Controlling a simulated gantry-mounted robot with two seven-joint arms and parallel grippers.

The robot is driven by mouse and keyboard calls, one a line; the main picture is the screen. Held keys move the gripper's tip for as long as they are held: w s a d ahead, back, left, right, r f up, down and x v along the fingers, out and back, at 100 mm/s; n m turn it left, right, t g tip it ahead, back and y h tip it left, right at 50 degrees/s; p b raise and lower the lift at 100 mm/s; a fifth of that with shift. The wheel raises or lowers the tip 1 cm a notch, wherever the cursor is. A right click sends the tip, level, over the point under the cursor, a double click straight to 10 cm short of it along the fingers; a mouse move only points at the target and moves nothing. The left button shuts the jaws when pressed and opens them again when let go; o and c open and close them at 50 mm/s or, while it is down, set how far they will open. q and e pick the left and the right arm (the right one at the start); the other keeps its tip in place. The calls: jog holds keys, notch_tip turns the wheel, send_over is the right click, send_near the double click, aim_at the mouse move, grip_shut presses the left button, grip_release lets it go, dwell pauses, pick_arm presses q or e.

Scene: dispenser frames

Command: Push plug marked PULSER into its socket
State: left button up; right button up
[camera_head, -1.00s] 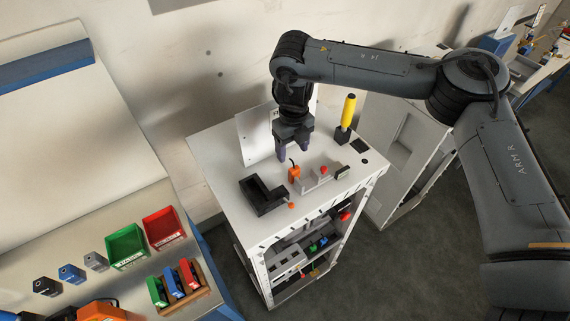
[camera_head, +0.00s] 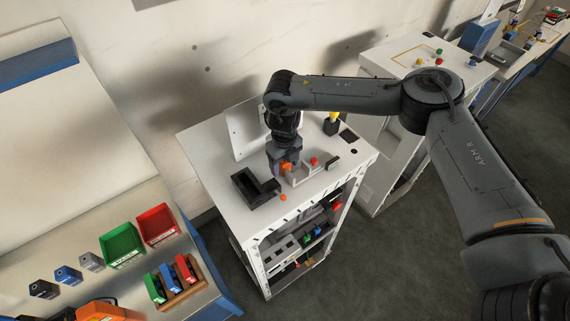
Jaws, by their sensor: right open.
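My right gripper (camera_head: 282,162) is over the top of the white cabinet (camera_head: 215,150), pointing down, its jaws open. A small orange part (camera_head: 287,168), possibly the plug, shows right at the fingertips, partly hidden by them. I cannot tell whether the fingers touch it. No PULSER marking is readable, and I cannot make out a socket for certain. A grey block (camera_head: 305,174) with a red knob (camera_head: 314,161) stands just right of the fingertips. My left gripper is not in view.
A black open tray (camera_head: 264,194) sits left of the gripper, with an orange knob (camera_head: 283,197) in front of it. A yellow-handled tool (camera_head: 333,118) stands behind. Green (camera_head: 122,244) and red (camera_head: 157,224) bins lie on the left bench. The cabinet's front left top is clear.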

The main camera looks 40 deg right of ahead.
jog(key=shift+f, duration=0.3)
jog(key=shift+c, duration=0.3)
